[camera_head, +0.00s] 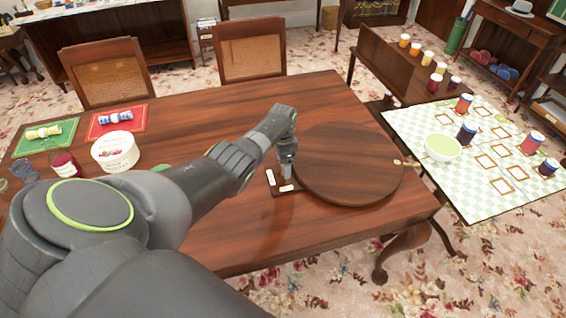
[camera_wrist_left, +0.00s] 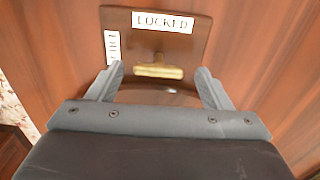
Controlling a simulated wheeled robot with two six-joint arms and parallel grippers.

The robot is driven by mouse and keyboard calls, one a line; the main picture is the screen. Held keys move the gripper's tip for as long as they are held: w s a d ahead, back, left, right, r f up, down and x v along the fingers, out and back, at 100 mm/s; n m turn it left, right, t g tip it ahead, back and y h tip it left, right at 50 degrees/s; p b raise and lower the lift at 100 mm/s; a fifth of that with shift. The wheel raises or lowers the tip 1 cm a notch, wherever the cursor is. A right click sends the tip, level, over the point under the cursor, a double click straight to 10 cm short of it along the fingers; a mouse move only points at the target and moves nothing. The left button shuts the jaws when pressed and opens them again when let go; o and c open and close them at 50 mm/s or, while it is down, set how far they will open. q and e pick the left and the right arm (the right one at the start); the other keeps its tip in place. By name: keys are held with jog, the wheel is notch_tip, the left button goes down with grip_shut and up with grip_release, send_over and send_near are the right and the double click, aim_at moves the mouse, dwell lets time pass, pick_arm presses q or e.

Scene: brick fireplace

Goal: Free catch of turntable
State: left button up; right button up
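The turntable (camera_head: 349,165) is a round dark wooden disc on the table's right part. Its catch is a brown plate (camera_head: 286,191) at the disc's left edge, with two white labels. In the left wrist view the plate (camera_wrist_left: 190,47) has one label reading LOCKED (camera_wrist_left: 162,21) and a smaller sideways label (camera_wrist_left: 113,47), hard to read. A brass lever (camera_wrist_left: 158,72) lies parallel to the LOCKED label, just below it. My left gripper (camera_head: 287,172) is over the plate, pointing down. Its fingers (camera_wrist_left: 160,72) are open on either side of the lever, apparently not touching it. My right gripper is out of view.
On the table (camera_head: 200,82), a white tub (camera_head: 115,152), a red jar (camera_head: 64,163) and red (camera_head: 117,122) and green (camera_head: 45,137) mats stand left. A checked cloth (camera_head: 475,190) with a green bowl (camera_head: 442,147) and several jars lies right. Chairs stand behind.

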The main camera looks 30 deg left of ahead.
pick_arm(q)
notch_tip(320, 180, up, 17)
jog(key=shift+r, duration=0.2)
dwell(0.7)
dwell(0.4)
